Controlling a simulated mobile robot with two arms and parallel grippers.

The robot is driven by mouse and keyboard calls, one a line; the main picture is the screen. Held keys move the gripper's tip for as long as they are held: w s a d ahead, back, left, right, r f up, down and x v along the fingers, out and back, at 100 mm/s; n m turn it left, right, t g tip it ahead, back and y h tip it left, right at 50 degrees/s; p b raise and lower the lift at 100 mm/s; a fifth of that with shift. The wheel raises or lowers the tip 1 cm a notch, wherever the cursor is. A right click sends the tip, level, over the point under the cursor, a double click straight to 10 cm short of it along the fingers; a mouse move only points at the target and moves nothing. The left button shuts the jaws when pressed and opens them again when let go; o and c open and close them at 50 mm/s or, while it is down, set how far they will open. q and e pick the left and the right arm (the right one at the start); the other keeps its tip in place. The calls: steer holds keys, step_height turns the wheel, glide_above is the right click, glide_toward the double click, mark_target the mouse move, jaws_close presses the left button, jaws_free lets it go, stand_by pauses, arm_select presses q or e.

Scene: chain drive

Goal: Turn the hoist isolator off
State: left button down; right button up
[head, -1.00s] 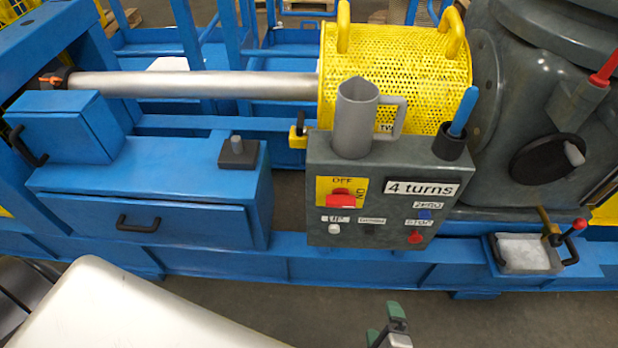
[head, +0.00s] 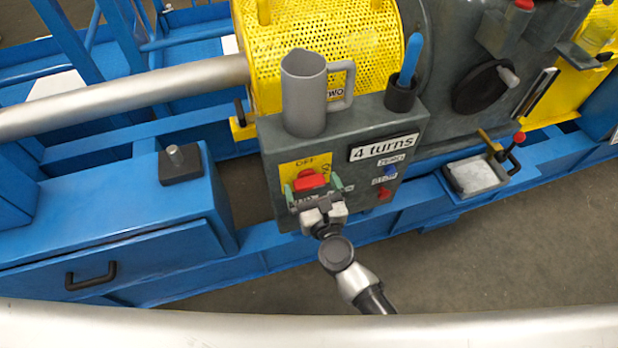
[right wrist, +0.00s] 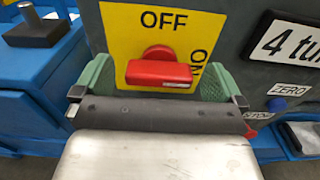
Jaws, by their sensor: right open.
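The hoist isolator is a red handle (head: 309,181) on a yellow plate (head: 305,164) on the front of the grey control box (head: 350,138). In the right wrist view the red handle (right wrist: 160,72) lies level, below the word OFF, with ON printed sideways at its right. My right gripper (head: 315,190) is in front of the plate, open. In the right wrist view its green fingers (right wrist: 158,82) stand left and right of the handle, with a gap on each side. I cannot tell the exact depth between fingertips and handle. My left gripper is out of view.
A grey jug (head: 304,95) and a black cup (head: 400,97) with a blue-handled tool stand on the box. The "4 turns" label (head: 384,147), blue ZERO button (head: 390,171) and red STOP button (head: 384,194) sit right of the isolator. A blue drawer unit (head: 140,220) stands left.

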steer(key=shift+x, duration=0.95)
steer(key=shift+c, duration=0.3)
steer(key=c, duration=0.8)
